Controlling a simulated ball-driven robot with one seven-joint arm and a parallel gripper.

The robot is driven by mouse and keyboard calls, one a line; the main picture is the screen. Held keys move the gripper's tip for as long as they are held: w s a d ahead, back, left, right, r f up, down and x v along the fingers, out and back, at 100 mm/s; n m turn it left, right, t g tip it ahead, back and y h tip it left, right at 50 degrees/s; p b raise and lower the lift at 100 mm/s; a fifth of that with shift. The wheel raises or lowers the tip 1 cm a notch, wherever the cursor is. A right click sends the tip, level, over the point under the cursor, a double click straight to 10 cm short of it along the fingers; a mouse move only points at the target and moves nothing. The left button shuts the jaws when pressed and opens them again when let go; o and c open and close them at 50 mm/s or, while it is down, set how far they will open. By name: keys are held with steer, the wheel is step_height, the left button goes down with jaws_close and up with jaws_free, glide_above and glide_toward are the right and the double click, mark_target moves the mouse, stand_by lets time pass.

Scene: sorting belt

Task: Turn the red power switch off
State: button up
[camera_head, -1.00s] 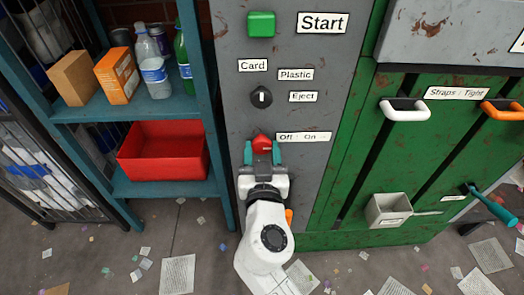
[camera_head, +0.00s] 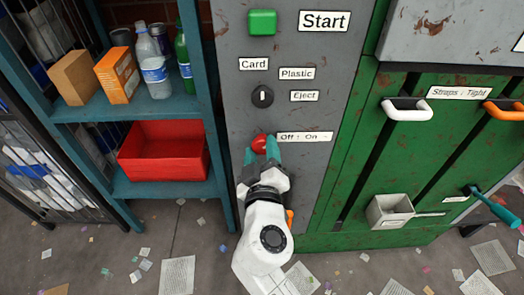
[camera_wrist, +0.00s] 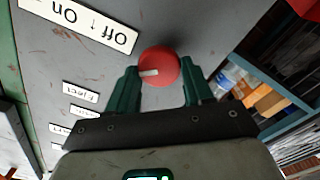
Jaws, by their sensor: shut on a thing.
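The red power switch (camera_head: 259,143) is a round red knob on the grey panel, left of the "Off / On" label (camera_head: 304,137). In the wrist view the knob (camera_wrist: 160,62) shows a short white mark on its face, lying left of its middle and nearly level in that picture. My gripper (camera_head: 261,152) has its teal fingers on either side of the knob and is shut on it. In the wrist view my gripper (camera_wrist: 161,77) comes from below, with one finger at each side of the knob. The fingers partly cover the knob in the head view.
Above on the panel are a black selector knob (camera_head: 262,97) and a green start button (camera_head: 262,22). A teal shelf with a red bin (camera_head: 162,162) stands close at the left. A green machine front with handles (camera_head: 406,112) is at the right.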

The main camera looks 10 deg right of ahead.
steer(key=n+p, duration=0.1)
steer(key=n, duration=0.4)
steer(key=shift+a+n, duration=0.1)
steer(key=shift+n, duration=0.2)
steer(key=shift+f+n+p, duration=0.2)
steer(key=shift+n+p, duration=0.6)
steer(key=shift+n, duration=1.4)
steer(key=o, duration=1)
steer(key=s, duration=0.3)
steer(key=s+a, duration=0.1)
steer(key=s, duration=0.3)
steer(key=s+a, duration=0.1)
steer(key=s, duration=0.2)
steer(key=shift+s, duration=0.35)
